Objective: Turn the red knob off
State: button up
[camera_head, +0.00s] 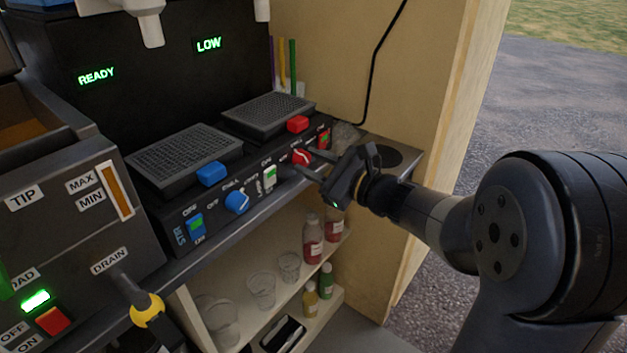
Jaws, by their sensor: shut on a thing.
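The red knob (301,157) is on the right part of the dark front panel of the machine, with a pale pointer line on its face. My gripper (309,166) reaches in from the right, its fingers at the knob and shut on it. The fingers partly cover the knob's lower right side and nearby labels, so I cannot tell exactly which mark the pointer faces. A blue knob (237,202) sits further left on the same panel.
A red button (297,124) and blue button (211,174) stand by the drip trays. Bottles (312,240) and clear cups (261,290) stand on shelves below. A wooden wall (440,130) is at right.

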jog(key=n+b, duration=0.2)
jog(key=b, duration=0.1)
jog(key=n+b, duration=0.2)
jog(key=b, duration=0.1)
jog(key=shift+f, duration=0.35)
jog(key=n+b, duration=0.3)
jog(key=shift+r, duration=0.3)
jog(key=o, duration=1)
jog(key=shift+c, duration=0.2)
jog(key=p+v, duration=0.2)
jog(key=v, duration=0.8)
jog(key=shift+s+d, duration=0.3)
jog(key=shift+w+a, duration=0.1)
